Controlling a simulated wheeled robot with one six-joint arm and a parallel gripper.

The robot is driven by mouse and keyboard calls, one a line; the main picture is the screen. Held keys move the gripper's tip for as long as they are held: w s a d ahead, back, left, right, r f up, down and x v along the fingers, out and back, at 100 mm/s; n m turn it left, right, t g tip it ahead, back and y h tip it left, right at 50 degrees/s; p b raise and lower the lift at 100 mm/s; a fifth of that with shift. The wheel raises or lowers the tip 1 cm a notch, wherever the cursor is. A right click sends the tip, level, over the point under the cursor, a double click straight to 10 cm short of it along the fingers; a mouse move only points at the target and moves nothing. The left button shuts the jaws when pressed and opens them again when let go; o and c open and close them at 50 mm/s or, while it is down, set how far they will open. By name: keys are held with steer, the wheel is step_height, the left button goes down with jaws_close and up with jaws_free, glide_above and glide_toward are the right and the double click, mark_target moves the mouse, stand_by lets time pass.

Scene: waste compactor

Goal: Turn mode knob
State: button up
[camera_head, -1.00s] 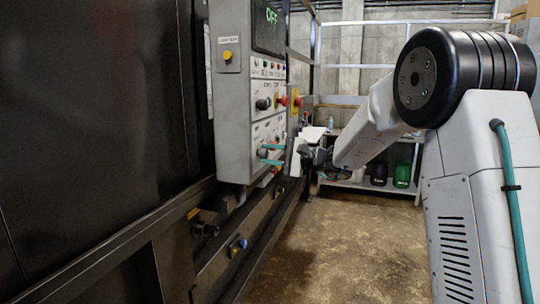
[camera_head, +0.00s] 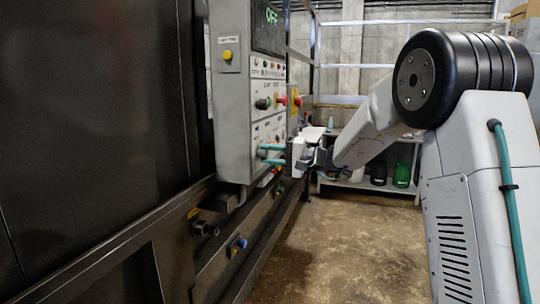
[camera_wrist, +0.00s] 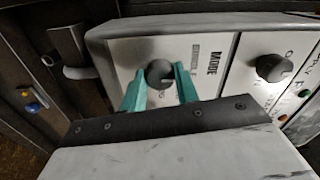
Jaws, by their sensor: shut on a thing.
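The control panel (camera_head: 231,125) is a grey box with a display (camera_head: 268,25) that reads OFF. In the wrist view, the mode knob (camera_wrist: 159,75) is a dark round knob on the white panel face, beside the label MODE (camera_wrist: 213,60). My gripper (camera_wrist: 160,82) has two teal fingers, one on each side of the knob, shut on it. The label looks turned on its side in this view. In the head view, my gripper (camera_head: 269,154) reaches the lower part of the panel from the right, and its fingers mostly hide the knob.
Another dark knob (camera_wrist: 273,68) sits beside the mode section. Above my gripper are a red button (camera_head: 281,101) and a black knob (camera_head: 262,104). A yellow button (camera_head: 227,55) is on the panel's side. A dark rail with a blue fitting (camera_head: 238,244) runs below. The floor to the right is open.

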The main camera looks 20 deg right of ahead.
steer(key=shift+f, duration=0.1)
steer(key=o, duration=1)
steer(key=shift+c, duration=0.2)
steer(key=v, duration=0.8)
